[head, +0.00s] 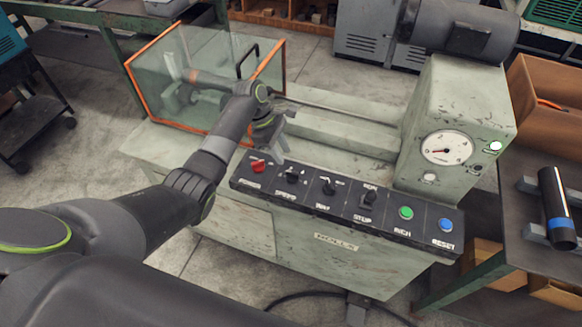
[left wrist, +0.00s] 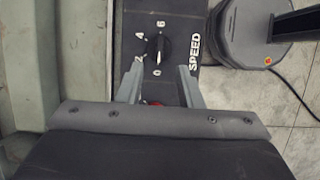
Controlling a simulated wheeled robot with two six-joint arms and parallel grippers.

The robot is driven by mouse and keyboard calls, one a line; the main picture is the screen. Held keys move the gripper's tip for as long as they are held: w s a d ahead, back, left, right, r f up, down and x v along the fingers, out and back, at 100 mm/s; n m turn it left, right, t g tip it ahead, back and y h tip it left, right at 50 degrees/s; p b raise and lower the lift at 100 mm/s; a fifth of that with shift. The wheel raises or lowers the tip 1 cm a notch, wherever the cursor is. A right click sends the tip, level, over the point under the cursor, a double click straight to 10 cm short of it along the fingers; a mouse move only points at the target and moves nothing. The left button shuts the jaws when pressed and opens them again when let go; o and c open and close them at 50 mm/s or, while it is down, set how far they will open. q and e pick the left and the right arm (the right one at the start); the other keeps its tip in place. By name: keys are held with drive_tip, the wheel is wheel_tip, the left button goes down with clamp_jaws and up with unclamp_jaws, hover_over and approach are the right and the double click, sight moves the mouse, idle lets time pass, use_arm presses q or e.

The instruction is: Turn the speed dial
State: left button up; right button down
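The speed dial is a black knob (left wrist: 158,47) on a dark panel in the left wrist view, with the numbers 0, 2, 4 and 6 around it and the word SPEED to its right. A light mark on it seems to face the 0 side. In the head view the dial (head: 292,175) is the black knob right of the red one. My left gripper (head: 279,152) hangs above the panel near it. In the left wrist view its two fingers (left wrist: 160,68) are apart, with nothing held, and the dial lies just beyond their tips. My right gripper is not in view.
A red knob (head: 258,166) is left of the dial and shows partly between the fingers. More black switches, a green button (head: 406,213) and a blue button (head: 446,225) continue rightward. An orange-framed guard (head: 150,95) stands behind my left arm. A gauge (head: 447,148) is at right.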

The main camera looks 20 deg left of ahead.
sight(293, 173)
use_arm(q)
drive_tip(key=x, duration=0.8)
clamp_jaws()
